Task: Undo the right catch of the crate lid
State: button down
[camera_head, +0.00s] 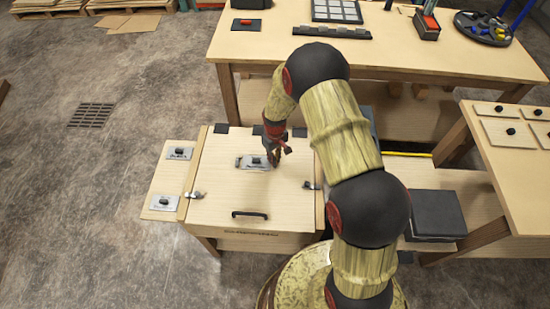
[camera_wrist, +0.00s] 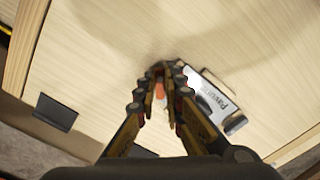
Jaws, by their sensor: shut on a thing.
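The crate lid (camera_head: 225,190) is a light wooden panel, lying closed with a black bar handle near its front edge. The right catch (camera_head: 311,186) is a small silver fitting at the lid's right edge, close beside my arm. A matching left catch (camera_head: 195,195) is at the left edge. My gripper (camera_head: 275,158) is over the back part of the lid, away from the right catch. In the wrist view my gripper (camera_wrist: 159,82) has its fingertips closed around a small orange piece (camera_wrist: 159,91); what it belongs to is unclear.
A silver labelled plate (camera_head: 247,163) lies on the lid beside my fingers; the wrist view shows it too (camera_wrist: 212,102). Black hinges line the lid's back edge. A wooden side board (camera_head: 160,195) with two plates is at left. A workbench (camera_head: 400,58) stands behind.

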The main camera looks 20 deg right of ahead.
jog(key=m, duration=0.4)
jog(key=shift+p, duration=0.4)
jog(key=shift+m, duration=1.9)
jog(key=c, duration=1.9)
grip_release()
notch_tip(320, 180, up, 12)
